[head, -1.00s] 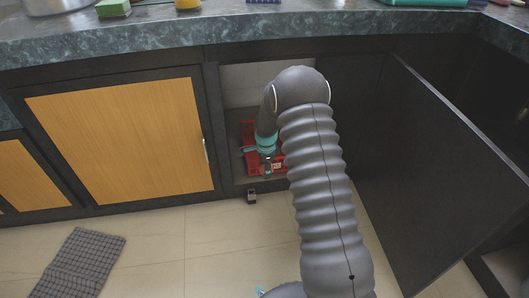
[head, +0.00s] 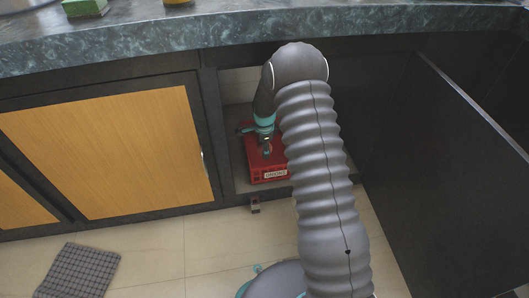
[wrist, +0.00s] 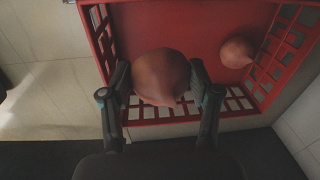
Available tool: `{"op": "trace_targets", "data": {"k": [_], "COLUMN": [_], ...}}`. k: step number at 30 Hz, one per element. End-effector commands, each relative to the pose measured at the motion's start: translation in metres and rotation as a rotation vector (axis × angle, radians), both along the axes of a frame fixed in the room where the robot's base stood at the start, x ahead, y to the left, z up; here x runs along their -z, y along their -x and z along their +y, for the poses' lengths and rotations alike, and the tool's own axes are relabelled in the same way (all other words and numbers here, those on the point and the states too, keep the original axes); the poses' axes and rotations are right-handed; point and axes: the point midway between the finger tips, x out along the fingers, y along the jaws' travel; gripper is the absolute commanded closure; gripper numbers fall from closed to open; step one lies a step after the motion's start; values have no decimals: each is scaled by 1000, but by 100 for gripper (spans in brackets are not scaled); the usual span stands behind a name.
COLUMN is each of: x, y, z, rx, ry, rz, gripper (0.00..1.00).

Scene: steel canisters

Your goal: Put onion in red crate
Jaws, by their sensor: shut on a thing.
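A red crate (head: 255,173) with a white label on its front stands inside the open cupboard under the counter. My gripper (head: 265,148) reaches down over the crate. In the wrist view my gripper (wrist: 162,88) is shut on a brownish-red onion (wrist: 160,75), with one finger on each side of it. The onion shows against the crate's red floor, near the slatted wall closest to the camera. I cannot tell whether it touches the floor. A second onion (wrist: 237,52) lies in the crate's right corner. The held onion is hidden or too small in the head view.
The dark cupboard door (head: 450,150) stands open on the right. A closed wooden door (head: 110,145) is on the left, and the stone counter (head: 230,40) overhangs above. A checked cloth (head: 78,270) lies on the tiled floor.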

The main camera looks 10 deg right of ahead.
Motion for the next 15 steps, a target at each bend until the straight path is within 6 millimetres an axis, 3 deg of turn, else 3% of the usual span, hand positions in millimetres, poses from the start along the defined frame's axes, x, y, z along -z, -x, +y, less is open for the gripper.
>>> {"op": "trace_targets", "data": {"k": [9, 15], "x": [50, 67], "y": [1, 0], "z": [9, 8], "rx": [-14, -12], "ry": [0, 0], "rz": [3, 1], "gripper": [77, 77]}}
